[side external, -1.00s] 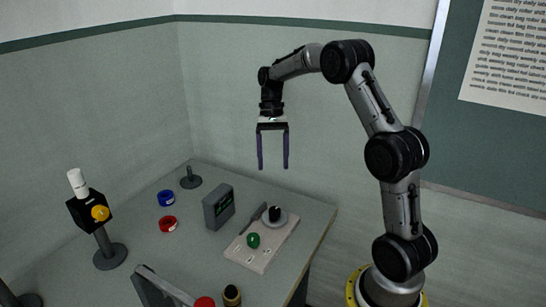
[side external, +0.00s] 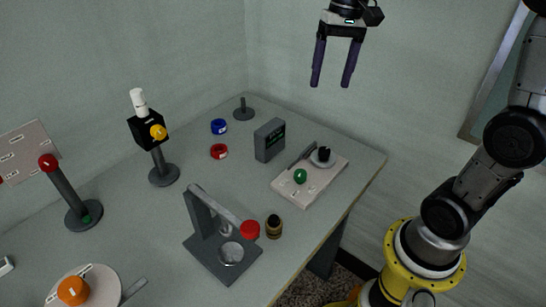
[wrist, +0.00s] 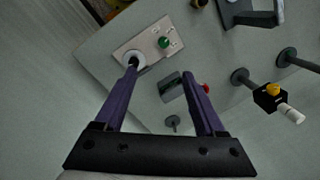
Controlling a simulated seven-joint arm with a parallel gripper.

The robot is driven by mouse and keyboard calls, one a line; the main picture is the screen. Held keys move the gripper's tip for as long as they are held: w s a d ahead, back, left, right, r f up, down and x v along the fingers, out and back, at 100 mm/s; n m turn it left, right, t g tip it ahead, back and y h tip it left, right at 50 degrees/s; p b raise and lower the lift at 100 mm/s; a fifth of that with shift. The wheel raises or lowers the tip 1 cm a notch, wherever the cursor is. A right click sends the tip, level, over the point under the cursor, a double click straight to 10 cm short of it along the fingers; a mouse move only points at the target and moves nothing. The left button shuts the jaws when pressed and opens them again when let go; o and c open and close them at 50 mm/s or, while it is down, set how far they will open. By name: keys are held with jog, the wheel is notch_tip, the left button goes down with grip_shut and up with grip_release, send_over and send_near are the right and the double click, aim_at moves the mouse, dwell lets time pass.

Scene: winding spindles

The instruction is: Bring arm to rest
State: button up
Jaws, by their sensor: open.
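My gripper (side external: 331,82) is open and empty, high above the back right part of the table in the side view. Its two purple fingers point down and stand well apart. In the wrist view my gripper (wrist: 166,75) also has nothing between its fingers, with the table far below. The left finger overlaps part of a pale board in that view. No object touches the fingers.
The grey table (side external: 330,228) holds a pale board (side external: 310,187) with a green knob, a grey box (side external: 269,140), blue (side external: 219,127) and red (side external: 219,151) rings, a grey stand (side external: 222,255) and several posts. The air around my gripper is clear.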

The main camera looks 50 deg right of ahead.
jog(key=s+a+n+t, duration=0.3)
jog(key=s+a, duration=0.2)
jog(key=s, duration=0.4)
jog(key=s+f+n+t+h, duration=0.1)
jog(key=s+f+n+t, duration=0.1)
jog(key=s+f+n, duration=0.2)
notch_tip(320, 180, down, 2)
jog(key=shift+s, duration=0.75)
jog(key=shift+a, duration=0.1)
dwell(0.3)
